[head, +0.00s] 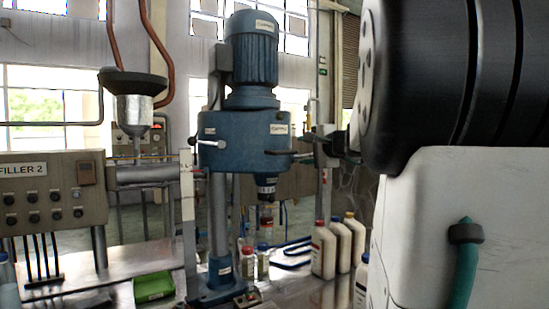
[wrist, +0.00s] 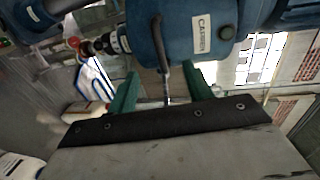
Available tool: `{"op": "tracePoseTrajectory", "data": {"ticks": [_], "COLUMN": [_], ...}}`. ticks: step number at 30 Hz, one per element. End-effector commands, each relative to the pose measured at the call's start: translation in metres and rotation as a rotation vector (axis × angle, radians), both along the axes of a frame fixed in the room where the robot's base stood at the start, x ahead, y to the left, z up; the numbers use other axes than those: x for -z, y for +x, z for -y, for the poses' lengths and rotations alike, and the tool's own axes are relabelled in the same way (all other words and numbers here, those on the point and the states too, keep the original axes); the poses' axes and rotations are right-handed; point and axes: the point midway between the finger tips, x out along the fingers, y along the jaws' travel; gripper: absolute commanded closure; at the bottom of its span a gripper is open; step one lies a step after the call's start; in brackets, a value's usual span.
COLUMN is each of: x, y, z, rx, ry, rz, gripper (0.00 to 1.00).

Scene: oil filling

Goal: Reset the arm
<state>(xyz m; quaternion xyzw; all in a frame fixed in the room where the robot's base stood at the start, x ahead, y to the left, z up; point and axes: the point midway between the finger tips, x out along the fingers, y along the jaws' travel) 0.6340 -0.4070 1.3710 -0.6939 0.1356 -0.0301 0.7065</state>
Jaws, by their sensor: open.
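My gripper shows in the wrist view (wrist: 163,88), with two green fingers spread apart and nothing clamped between them. A dark lever (wrist: 160,48) of the blue drill-like machine (wrist: 195,30) runs down in the picture towards the gap between the fingers; I cannot tell whether it touches them. In the head view the blue machine (head: 245,133) stands upright at the centre on a column. My arm fills the right side of the head view, and its dark end reaches close to the machine's right-hand lever (head: 290,153). The fingers are not clear there.
White bottles (head: 323,250) stand on the metal table (head: 290,287) right of the machine. Small bottles (head: 263,262) stand beside its column. A filler panel (head: 50,190) and a funnel (head: 133,95) stand further left.

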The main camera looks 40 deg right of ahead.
Motion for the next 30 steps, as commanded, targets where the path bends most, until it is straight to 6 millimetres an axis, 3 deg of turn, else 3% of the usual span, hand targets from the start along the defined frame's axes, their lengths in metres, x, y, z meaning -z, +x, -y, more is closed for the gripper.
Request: {"op": "tracePoseTrajectory", "data": {"ticks": [10, 14, 19, 22, 27, 30], "x": [0.005, 0.052, 0.127, 0.166, 0.225, 0.249], "y": [0.001, -0.007, -0.023, -0.045, -0.111, -0.151], "z": [-0.005, -0.030, -0.131, -0.195, -0.285, -0.316], "rx": [-0.027, -0.124, -0.410, -0.597, -0.920, -1.070], "ry": [0.001, -0.018, -0.108, -0.189, -0.401, -0.553], "rz": [-0.020, -0.175, -0.478, -0.656, -0.960, -1.103], "gripper": [0.49, 0.49, 0.49, 0.49, 0.49, 0.49]}}
